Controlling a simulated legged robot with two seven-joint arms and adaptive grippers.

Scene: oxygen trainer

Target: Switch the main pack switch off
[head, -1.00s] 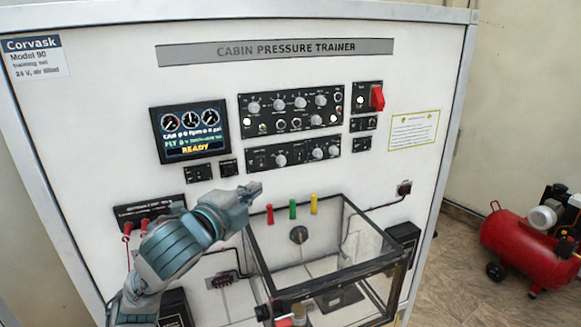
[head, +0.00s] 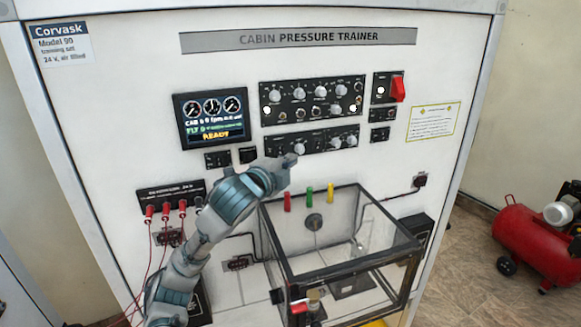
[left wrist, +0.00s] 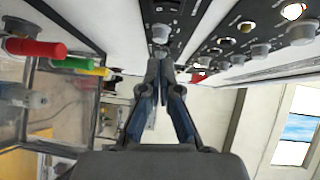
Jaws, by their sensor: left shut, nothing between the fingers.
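A red switch lever (head: 397,89) stands out from a small black plate (head: 381,98) at the upper right of the trainer panel. It points upward, and a white light glows beside it. The plate's lettering is too small to read, so I cannot confirm that this is the main pack switch. My left gripper (head: 290,161) is below and left of it, in front of the lower edge of the lower knob panel (head: 312,140). In the left wrist view the left gripper (left wrist: 160,62) is shut and empty, its tips near a knob (left wrist: 161,33). My right gripper is not in view.
A clear box (head: 345,265) with a dark frame juts out below the knobs, with red, green and yellow pegs above it. Red leads (head: 165,210) hang at the left. A display (head: 210,118) reads READY. A red compressor (head: 540,240) stands on the floor at right.

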